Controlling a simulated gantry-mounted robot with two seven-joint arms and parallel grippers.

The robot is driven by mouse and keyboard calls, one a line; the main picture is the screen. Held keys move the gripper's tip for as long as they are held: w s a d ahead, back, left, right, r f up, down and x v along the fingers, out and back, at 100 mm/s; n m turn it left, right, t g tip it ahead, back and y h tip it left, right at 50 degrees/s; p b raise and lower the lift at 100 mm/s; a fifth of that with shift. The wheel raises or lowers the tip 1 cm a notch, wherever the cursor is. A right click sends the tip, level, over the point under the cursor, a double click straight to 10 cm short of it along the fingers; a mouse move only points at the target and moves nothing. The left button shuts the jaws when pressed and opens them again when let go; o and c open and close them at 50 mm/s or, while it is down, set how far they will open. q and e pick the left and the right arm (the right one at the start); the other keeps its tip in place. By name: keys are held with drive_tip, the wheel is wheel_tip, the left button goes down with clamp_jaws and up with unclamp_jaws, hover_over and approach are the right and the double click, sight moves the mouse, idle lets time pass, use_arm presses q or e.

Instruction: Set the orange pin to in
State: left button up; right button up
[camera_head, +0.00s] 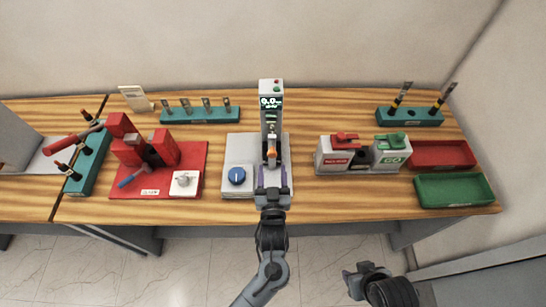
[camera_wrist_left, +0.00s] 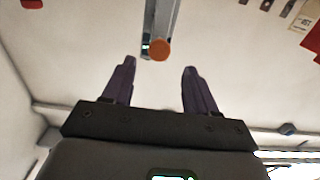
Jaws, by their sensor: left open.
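The orange pin (camera_head: 271,153) is on the front of the grey upright tester (camera_head: 271,87), low on its column, below a small display that reads about 0.0. In the left wrist view the pin's round orange end (camera_wrist_left: 161,49) shows just beyond the fingertips, between their lines. My left gripper (camera_head: 273,172) is open, its two purple fingers pointing toward the tester, in front of the pin and apart from it. The same fingers show empty in the left wrist view (camera_wrist_left: 158,66). My right gripper (camera_head: 360,279) is low at the right, away from the table; its jaw state is unclear.
A red fixture (camera_head: 145,150) is farther left. Teal racks stand behind.

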sight(272, 156)
use_arm(q)
drive_tip(key=shift+w, duration=2.75)
drive_tip(key=shift+c, duration=0.5)
clamp_jaws()
